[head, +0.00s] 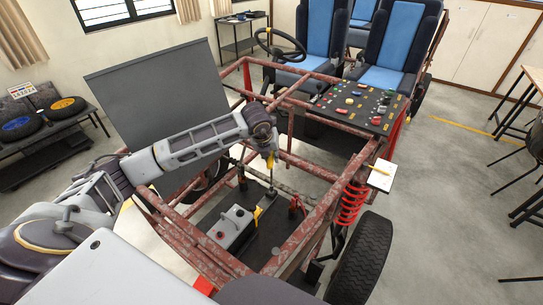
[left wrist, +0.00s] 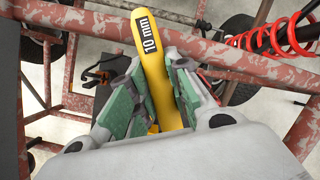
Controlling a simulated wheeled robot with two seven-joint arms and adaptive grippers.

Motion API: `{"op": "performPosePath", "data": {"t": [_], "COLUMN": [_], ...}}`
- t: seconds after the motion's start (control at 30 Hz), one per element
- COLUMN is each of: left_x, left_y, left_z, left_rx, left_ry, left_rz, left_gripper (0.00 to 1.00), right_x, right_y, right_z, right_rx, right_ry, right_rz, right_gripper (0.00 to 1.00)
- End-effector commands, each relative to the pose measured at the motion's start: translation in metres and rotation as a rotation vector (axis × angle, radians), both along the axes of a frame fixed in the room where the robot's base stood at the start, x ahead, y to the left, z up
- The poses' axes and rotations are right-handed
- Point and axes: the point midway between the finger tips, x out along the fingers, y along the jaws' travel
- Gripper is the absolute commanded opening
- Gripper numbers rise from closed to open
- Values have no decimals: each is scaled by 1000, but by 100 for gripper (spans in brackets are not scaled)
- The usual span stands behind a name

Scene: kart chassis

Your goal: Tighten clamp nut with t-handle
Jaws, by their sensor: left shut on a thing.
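My left gripper (head: 268,148) is shut on the yellow T-handle (head: 270,160), which points down over the chassis bay. In the left wrist view the T-handle (left wrist: 152,72) stands between the green-padded fingers (left wrist: 150,98) and bears the label "10 mm". Its thin shaft runs down towards a small dark part with yellow (head: 261,208) beside the grey battery (head: 232,228). The clamp nut is too small to make out, and I cannot tell whether the shaft's tip touches it. My right gripper is not in view.
Rusty red chassis tubes (head: 318,222) surround the bay on all sides. A red coil spring (head: 351,204) and a tyre (head: 362,258) stand at the right. A control panel (head: 357,104) and blue seats (head: 388,67) lie behind.

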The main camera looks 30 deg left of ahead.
Motion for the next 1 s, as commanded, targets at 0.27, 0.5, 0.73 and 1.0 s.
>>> {"op": "performPosePath", "data": {"t": [0.27, 0.5, 0.73, 1.0], "left_x": [0, 0, 1, 0], "left_y": [0, 0, 0, 0], "left_z": [10, 17, 24, 25], "left_rx": [0, 0, 0, 1], "left_ry": [-1, -1, -2, -2], "left_rz": [0, 0, 0, 0], "left_gripper": [0, 0, 0, 0], "right_x": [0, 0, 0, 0], "right_y": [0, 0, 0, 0], "right_z": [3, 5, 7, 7], "right_rx": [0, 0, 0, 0], "right_ry": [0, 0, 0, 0], "right_rz": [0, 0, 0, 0], "right_gripper": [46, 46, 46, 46]}}
